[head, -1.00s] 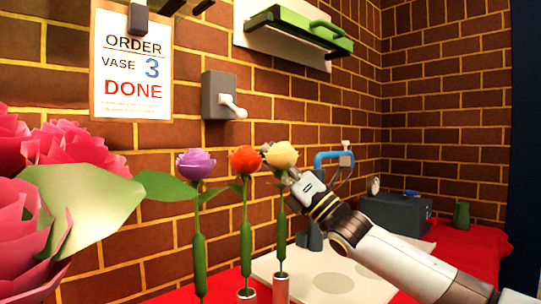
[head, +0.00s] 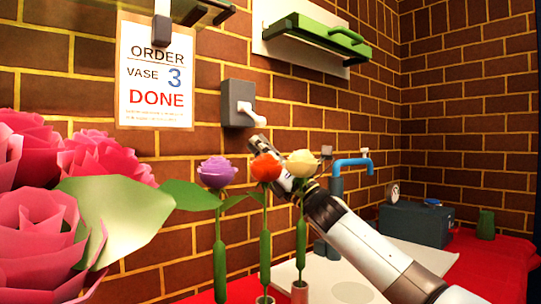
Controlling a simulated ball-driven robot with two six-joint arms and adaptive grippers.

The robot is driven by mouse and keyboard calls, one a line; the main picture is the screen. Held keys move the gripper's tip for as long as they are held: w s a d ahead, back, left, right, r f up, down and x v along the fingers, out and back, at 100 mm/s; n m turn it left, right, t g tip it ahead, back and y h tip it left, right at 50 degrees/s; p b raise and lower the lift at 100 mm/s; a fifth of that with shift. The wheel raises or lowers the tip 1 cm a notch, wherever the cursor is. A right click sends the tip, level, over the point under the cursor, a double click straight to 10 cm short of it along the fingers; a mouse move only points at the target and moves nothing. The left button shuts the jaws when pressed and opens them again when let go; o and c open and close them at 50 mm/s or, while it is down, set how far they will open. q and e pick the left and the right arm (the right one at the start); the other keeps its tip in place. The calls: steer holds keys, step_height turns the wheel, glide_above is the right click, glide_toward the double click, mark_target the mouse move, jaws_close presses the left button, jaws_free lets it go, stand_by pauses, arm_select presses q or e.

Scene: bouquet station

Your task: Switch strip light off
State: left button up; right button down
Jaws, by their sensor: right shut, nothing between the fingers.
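A grey wall box (head: 238,103) with a white lever (head: 251,114) is on the brick wall, right of the order sheet; the lever points right and slightly down. My right gripper (head: 258,143) is shut and empty, its tip just below the lever and apart from it as far as I can see. Part of the gripper is hidden behind the orange and cream flowers. No strip light is clearly recognisable. My left gripper is not in view.
Purple (head: 217,172), orange (head: 265,168) and cream (head: 301,163) flowers stand in front of my right arm. Large pink flowers (head: 45,200) fill the left. A green-handled wall unit (head: 318,36) hangs above; a blue pipe (head: 352,163) and grey box (head: 416,223) are at right.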

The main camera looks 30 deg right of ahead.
steer(key=x, duration=0.3)
steer(key=shift+w+r, duration=0.2)
steer(key=s+r+v, duration=0.1)
steer(key=r+v, duration=0.1)
steer(key=v, duration=1)
steer(key=shift+s, duration=0.4)
steer(key=shift+d, duration=0.1)
